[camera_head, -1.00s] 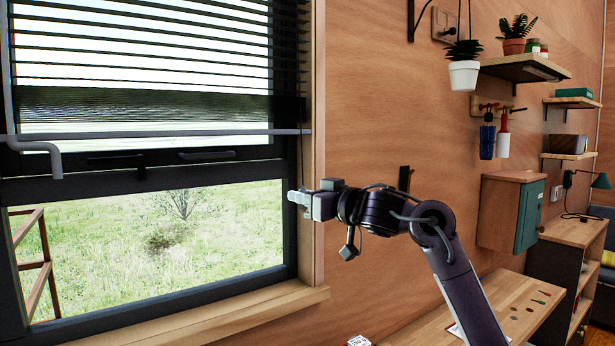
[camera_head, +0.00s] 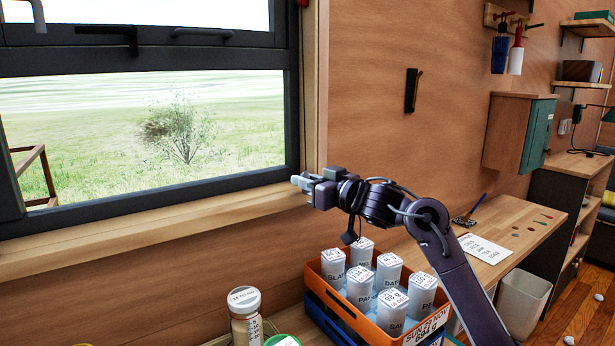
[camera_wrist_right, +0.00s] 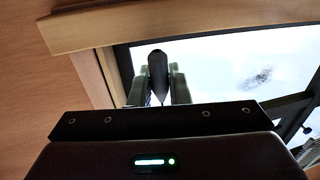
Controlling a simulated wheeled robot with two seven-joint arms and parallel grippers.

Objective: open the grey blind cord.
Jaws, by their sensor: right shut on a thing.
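My right gripper (camera_head: 303,182) is in front of the right side of the window frame, near the sill's right end. In the right wrist view its two fingers (camera_wrist_right: 160,92) are closed around a dark, tapered piece (camera_wrist_right: 158,72), which looks like the end of the grey blind cord. The cord above it cannot be made out in the head view. The blind's slats are outside the current head view. My left gripper is not in view.
The window sill (camera_head: 150,228) runs left of the gripper. Below are an orange crate (camera_head: 393,328) of labelled containers and a lidded jar (camera_head: 245,312). A dark wall hook (camera_head: 412,90) and a green cabinet (camera_head: 537,135) are to the right.

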